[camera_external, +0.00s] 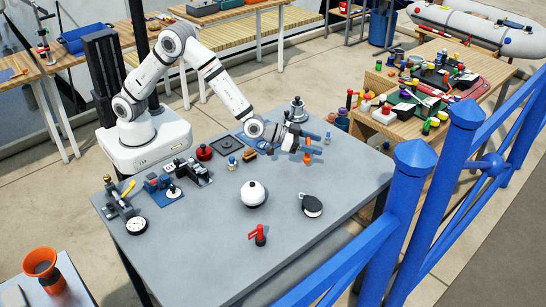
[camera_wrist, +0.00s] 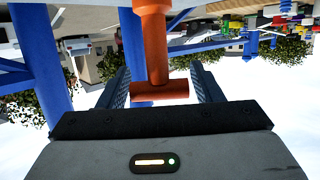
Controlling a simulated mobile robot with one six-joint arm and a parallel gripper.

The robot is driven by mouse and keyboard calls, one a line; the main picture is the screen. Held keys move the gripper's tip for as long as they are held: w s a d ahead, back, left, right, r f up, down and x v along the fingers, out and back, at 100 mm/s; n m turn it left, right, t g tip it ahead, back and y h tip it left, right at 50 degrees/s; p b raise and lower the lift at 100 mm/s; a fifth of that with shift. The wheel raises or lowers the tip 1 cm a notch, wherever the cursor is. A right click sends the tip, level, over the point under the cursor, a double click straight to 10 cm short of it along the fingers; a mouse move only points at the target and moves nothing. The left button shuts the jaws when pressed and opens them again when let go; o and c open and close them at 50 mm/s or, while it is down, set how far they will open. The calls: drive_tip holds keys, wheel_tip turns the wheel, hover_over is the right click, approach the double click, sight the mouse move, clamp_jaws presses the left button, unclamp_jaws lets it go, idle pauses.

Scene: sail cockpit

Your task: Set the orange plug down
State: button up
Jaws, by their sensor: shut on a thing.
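The orange plug (camera_external: 307,158) is held at my gripper (camera_external: 313,147), above the back right part of the grey table (camera_external: 200,250) in the external view. In the wrist view the plug (camera_wrist: 155,45) stands between the two dark fingers of my gripper (camera_wrist: 162,82), with its wide orange end (camera_wrist: 160,92) nearest the palm and its stem pointing away. The fingers are shut on it. The external view is too small to tell the gap between the plug and the table top.
A metal winch (camera_external: 297,110) is behind my gripper. A blue railing (camera_external: 410,180) runs along the right. The table's front middle has bare room.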

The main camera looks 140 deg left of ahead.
drive_tip(key=shift+f, duration=1.85)
drive_tip(key=shift+f, duration=0.25)
drive_tip(key=o, duration=1)
drive_tip(key=shift+r, duration=0.1)
drive_tip(key=shift+c, duration=0.2)
drive_tip(key=shift+r, duration=0.15)
drive_tip(key=b+v, duration=0.1)
drive_tip(key=v, duration=1.1)
